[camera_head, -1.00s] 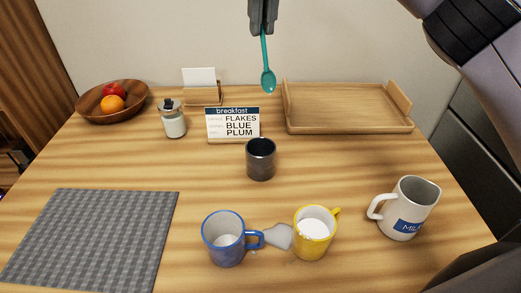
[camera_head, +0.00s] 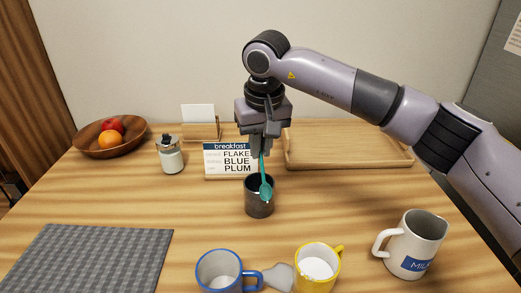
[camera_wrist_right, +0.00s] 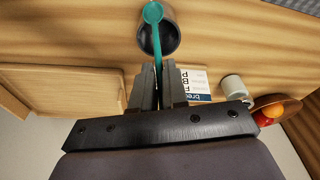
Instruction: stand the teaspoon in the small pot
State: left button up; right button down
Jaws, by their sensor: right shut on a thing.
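The teal teaspoon (camera_head: 266,188) hangs bowl down from my right gripper (camera_head: 259,150), which is shut on its handle. The small pot (camera_head: 258,208), a dark cylinder, stands upright on the table below the gripper. In the head view the spoon's bowl shows in front of the pot's near rim and wall, not inside it. In the right wrist view the spoon (camera_wrist_right: 153,14) lies across the pot's mouth (camera_wrist_right: 168,38), its bowl near the upper rim. I cannot tell whether spoon and pot touch. My left gripper is not in view.
A breakfast sign (camera_head: 229,161) stands just behind the pot. A blue mug (camera_head: 218,271), a yellow mug (camera_head: 318,268) and a milk jug (camera_head: 411,246) stand in front. A wooden tray (camera_head: 345,152), a jar (camera_head: 171,157) and a fruit bowl (camera_head: 108,138) are at the back. A grey mat (camera_head: 95,262) lies left.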

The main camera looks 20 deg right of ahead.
aim_at(263, 177)
jog(key=shift+f, duration=0.55)
jog(key=shift+f, duration=0.55)
jog(key=shift+f, duration=0.1)
jog(key=c, duration=1.1)
grip_release()
jog(key=shift+c, duration=0.2)
notch_tip(263, 177, up, 13)
jog(key=s, duration=0.2)
jog(key=shift+p, duration=0.45)
